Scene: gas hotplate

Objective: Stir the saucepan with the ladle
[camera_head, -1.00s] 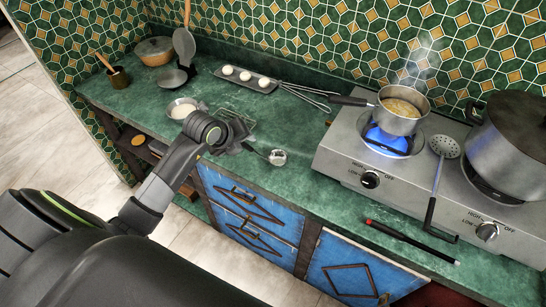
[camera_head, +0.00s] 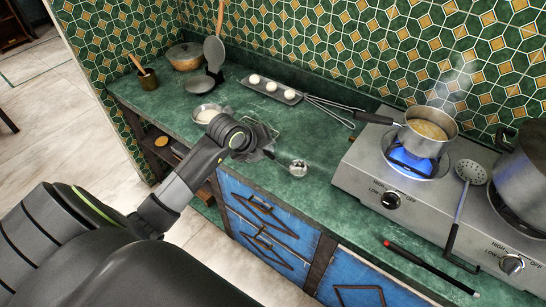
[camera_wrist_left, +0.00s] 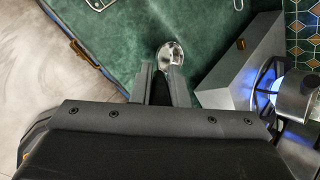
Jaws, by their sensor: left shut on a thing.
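The ladle (camera_head: 298,168) shows as a small shiny metal bowl above the green counter, just right of my left gripper (camera_head: 263,151). In the left wrist view the ladle's bowl (camera_wrist_left: 171,53) sits just beyond the two fingers of my left gripper (camera_wrist_left: 162,75). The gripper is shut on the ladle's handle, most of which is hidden. I cannot tell how far the ladle is above the counter. The saucepan (camera_head: 417,140) stands upright on the lit left burner, with yellowish contents and steam. It also shows in part at the right of the left wrist view (camera_wrist_left: 299,97). My right gripper is out of view.
The steel hotplate (camera_head: 368,173) is right of the ladle. A skimmer (camera_head: 470,172) and a large pot (camera_head: 524,178) are on its right side. The saucepan's handle (camera_head: 374,118) points left, near a whisk (camera_head: 332,110). A red-tipped black stick (camera_head: 430,267) lies in front.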

